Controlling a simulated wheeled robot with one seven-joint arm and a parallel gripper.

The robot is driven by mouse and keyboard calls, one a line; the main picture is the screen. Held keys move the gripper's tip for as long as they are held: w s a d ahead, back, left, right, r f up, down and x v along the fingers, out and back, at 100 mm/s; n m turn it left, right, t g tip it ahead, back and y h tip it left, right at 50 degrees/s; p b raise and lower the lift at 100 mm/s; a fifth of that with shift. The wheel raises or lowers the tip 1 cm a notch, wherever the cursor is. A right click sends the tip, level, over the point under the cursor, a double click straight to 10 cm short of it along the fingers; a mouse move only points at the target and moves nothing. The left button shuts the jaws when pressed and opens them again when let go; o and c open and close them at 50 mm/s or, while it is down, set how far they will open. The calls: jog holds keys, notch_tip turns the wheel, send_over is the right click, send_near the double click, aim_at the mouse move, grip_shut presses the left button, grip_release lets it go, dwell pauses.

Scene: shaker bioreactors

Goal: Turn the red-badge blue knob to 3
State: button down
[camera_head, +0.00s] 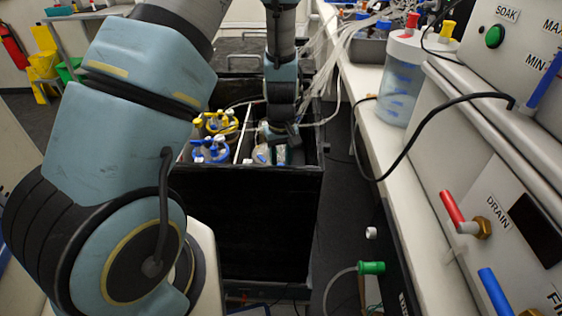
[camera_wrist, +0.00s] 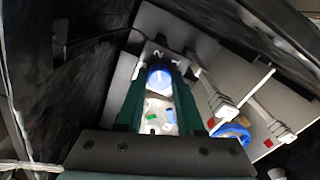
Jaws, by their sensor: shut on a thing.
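In the wrist view, a round blue knob (camera_wrist: 160,77) with a pale mark on its face sits between the green fingertips of my gripper (camera_wrist: 160,72). The fingers are shut on its sides. Small numerals are on the grey plate (camera_wrist: 215,75) around it; they are too small to read surely. Small coloured patches, red among them, show on a white surface (camera_wrist: 160,112) between the fingers. A separate red square (camera_wrist: 268,143) is at the lower right. I cannot tell which badge belongs to the held knob. In the head view, my gripper (camera_head: 281,153) points down inside the black box, hiding the knob.
The black box (camera_head: 245,215) has walls around my gripper. Yellow-topped (camera_head: 219,122) and blue-topped (camera_head: 210,150) vessels stand left of it. Tubes (camera_head: 325,55) hang close to the arm. A bench with a clear jar (camera_head: 402,85) and a DRAIN panel (camera_head: 505,225) is at right.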

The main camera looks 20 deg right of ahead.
jog(key=n+p, duration=0.2)
jog(key=n, duration=0.3)
jog(key=shift+r+n, duration=0.1)
jog(key=shift+n, duration=0.2)
jog(key=n+p, duration=0.2)
jog(key=n, duration=0.3)
jog(key=shift+n, duration=0.3)
jog(key=c, duration=0.5)
grip_release()
jog(key=shift+c, duration=0.2)
notch_tip(320, 180, up, 11)
jog(key=shift+f, duration=0.2)
